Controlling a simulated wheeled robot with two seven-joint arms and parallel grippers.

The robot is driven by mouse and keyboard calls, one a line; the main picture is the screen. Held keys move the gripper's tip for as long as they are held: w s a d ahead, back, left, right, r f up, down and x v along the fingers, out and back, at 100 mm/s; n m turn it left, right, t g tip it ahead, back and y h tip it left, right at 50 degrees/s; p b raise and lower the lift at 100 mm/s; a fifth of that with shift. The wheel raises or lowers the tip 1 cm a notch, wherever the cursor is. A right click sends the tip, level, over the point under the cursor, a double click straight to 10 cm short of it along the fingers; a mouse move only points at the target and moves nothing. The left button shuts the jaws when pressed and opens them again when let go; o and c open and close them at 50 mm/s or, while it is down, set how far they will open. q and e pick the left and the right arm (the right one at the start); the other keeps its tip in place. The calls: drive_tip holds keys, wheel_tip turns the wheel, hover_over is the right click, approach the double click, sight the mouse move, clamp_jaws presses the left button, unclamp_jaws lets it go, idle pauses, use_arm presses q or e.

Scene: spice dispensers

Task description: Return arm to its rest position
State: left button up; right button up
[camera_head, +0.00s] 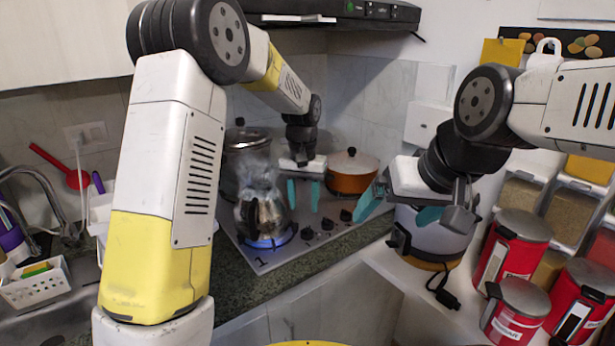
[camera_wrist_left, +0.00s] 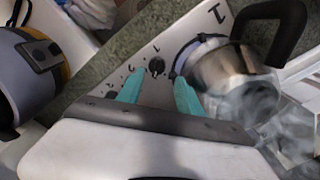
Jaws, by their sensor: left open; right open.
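My left gripper (camera_head: 303,193) is open and empty, with its teal fingers pointing down over the stove top, just right of the steaming moka pot (camera_head: 262,214). In the left wrist view my left gripper (camera_wrist_left: 160,95) has its fingers apart, and the moka pot (camera_wrist_left: 235,82) stands beside the right finger, seemingly apart from it. My right gripper (camera_head: 400,208) is open, in front of the white and grey appliance (camera_head: 432,235). Nothing shows between its fingers.
The stove (camera_head: 285,252) has a lit burner under the moka pot. An orange pot (camera_head: 351,172) stands behind. Red canisters (camera_head: 512,245) and spice dispensers (camera_head: 518,193) are at right. A sink with a white basket (camera_head: 37,284) is at left.

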use_arm(q)
drive_tip(key=s+a+r+n+t+h, duration=0.1)
drive_tip(key=s+a+r+t+h, duration=0.15)
drive_tip(key=s+a+r, duration=0.8)
drive_tip(key=s+a+r+t, duration=0.1)
drive_tip(key=s, duration=0.6)
drive_tip(key=s+a+r+n+t, duration=0.1)
drive_tip(key=s+r+t, duration=0.1)
drive_tip(key=s, duration=0.6)
drive_tip(key=shift+s+a, duration=0.15)
drive_tip(key=shift+a, duration=0.2)
